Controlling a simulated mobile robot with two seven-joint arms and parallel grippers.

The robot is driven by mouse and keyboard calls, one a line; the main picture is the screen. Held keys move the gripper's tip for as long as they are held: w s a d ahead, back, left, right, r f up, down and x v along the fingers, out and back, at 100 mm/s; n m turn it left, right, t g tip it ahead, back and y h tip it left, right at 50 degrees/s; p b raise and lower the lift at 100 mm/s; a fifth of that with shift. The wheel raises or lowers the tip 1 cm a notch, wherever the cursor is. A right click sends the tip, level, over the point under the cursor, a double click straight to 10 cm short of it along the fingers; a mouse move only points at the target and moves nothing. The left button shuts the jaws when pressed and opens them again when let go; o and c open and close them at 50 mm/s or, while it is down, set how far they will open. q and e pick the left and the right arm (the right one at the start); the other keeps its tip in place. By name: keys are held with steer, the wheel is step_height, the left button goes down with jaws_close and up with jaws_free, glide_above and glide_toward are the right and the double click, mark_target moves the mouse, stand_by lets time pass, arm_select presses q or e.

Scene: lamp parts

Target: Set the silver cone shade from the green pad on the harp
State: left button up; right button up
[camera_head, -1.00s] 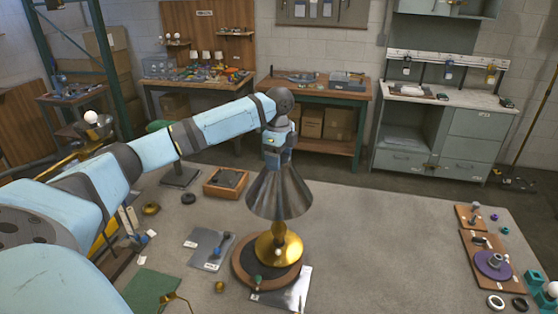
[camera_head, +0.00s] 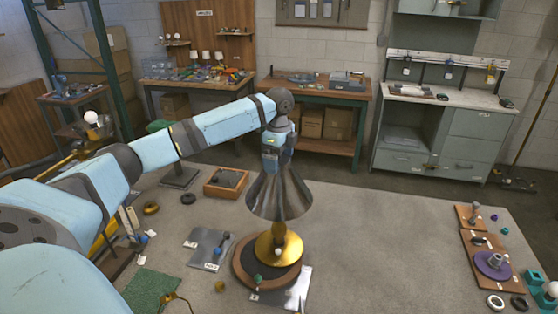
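The silver cone shade (camera_head: 280,197) is upright, wide end down, above the lamp's brass base (camera_head: 278,247) on a round wooden board (camera_head: 252,275). A short piece of brass stem shows under its rim. The harp is hidden, so I cannot tell whether the shade rests on it. My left gripper (camera_head: 270,178) is at the narrow top of the shade, pointing down. Its fingertips are too small and covered to show whether they are shut on it. The green pad (camera_head: 150,286) at the lower left has no shade on it. My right gripper is not in view.
A grey mat (camera_head: 203,254) with a small tool lies left of the lamp, and a wooden tray (camera_head: 226,182) is behind it. A wooden board with a purple disc (camera_head: 492,262) is at the right. The table between lamp and right-hand parts is clear.

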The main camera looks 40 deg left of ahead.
arm_select(q)
step_height(320, 180, up, 14)
steer(key=b, duration=0.1)
stand_by(0.6)
